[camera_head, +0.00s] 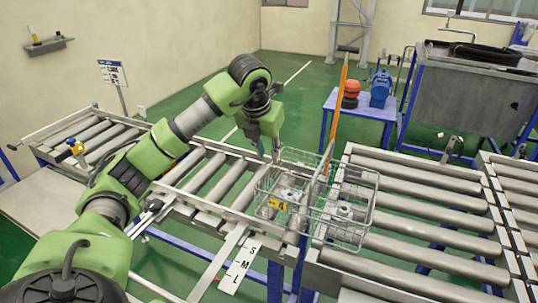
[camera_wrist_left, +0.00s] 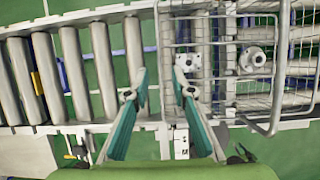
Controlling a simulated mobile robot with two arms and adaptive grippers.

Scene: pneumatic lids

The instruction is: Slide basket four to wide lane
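Basket four (camera_head: 352,236) is a wire basket with a yellow tag (camera_head: 278,204) marked 4. It straddles the seam between the narrower left roller lane (camera_head: 228,184) and the wide roller lane (camera_head: 425,219), with metal parts inside. In the left wrist view the basket (camera_wrist_left: 208,104) fills the right half. My left gripper (camera_head: 272,151) is over the basket's left, far part. In the left wrist view its teal fingers (camera_wrist_left: 160,84) are apart, one on each side of the basket's left edge. Contact with the wire cannot be told. My right gripper is not in view.
An orange upright bar (camera_head: 338,110) rises behind the basket. A white size sign (camera_head: 242,262) lies at the front rail. A blue table (camera_head: 355,106) and a grey tank (camera_head: 470,105) stand at the back. The wide lane's rollers to the right are clear.

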